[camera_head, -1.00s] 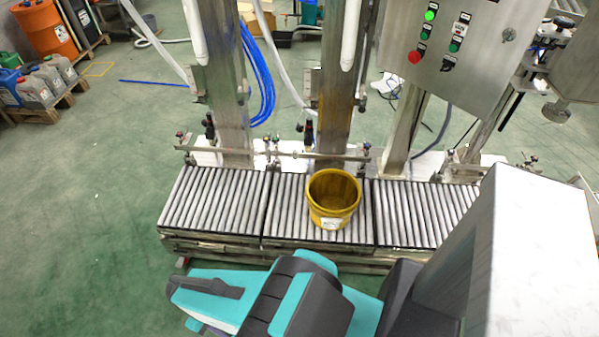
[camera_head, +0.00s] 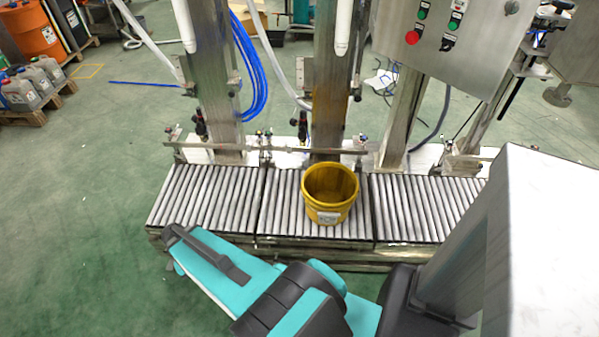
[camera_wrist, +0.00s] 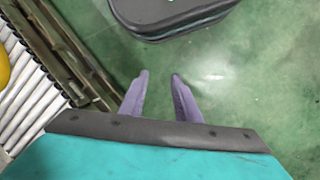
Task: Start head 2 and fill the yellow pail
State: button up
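The yellow pail (camera_head: 326,214) stands upright and open on the middle roller section. Its inside looks empty, and a pale label is on its front. Two white lances hang above the line, one at left (camera_head: 186,25) and one at centre (camera_head: 343,28), whose tip is above the pail in the picture. The steel control panel (camera_head: 480,50) has a red button (camera_head: 412,38), green buttons (camera_head: 422,14) and a black switch (camera_head: 447,44). My gripper (camera_wrist: 160,77) shows two purple fingers apart with nothing between them, over the floor. The pail's edge shows in the wrist view (camera_wrist: 3,68).
The roller conveyor (camera_head: 205,203) runs across the middle, with a steel rail (camera_head: 230,148) behind it. Steel columns (camera_head: 330,100) rise behind the rollers. Blue hoses (camera_head: 250,75) hang between columns. Grey cans (camera_head: 40,78) stand far left. The left floor (camera_head: 90,160) is clear.

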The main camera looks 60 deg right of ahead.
jog(key=w+d+m+t+b, duration=0.1)
jog(key=w+d+m+b, duration=0.1)
jog(key=d, duration=0.5)
jog(key=w+d+m+b, duration=0.2)
jog(key=d+b, duration=0.1)
jog(key=d, duration=0.3)
jog(key=m+h+b, duration=0.4)
jog(key=m+b, duration=0.7)
jog(key=b, duration=0.2)
send_near(309, 183)
jog(key=s+v, duration=0.1)
jog(key=v, duration=0.3)
jog(key=shift+w+d+r+t, duration=0.25)
jog(key=shift+d+r+t, duration=0.05)
jog(key=shift+r, duration=0.1)
jog(key=shift+b+x, duration=0.75)
jog(key=shift+x, duration=6.15)
jog(key=shift+d, duration=0.1)
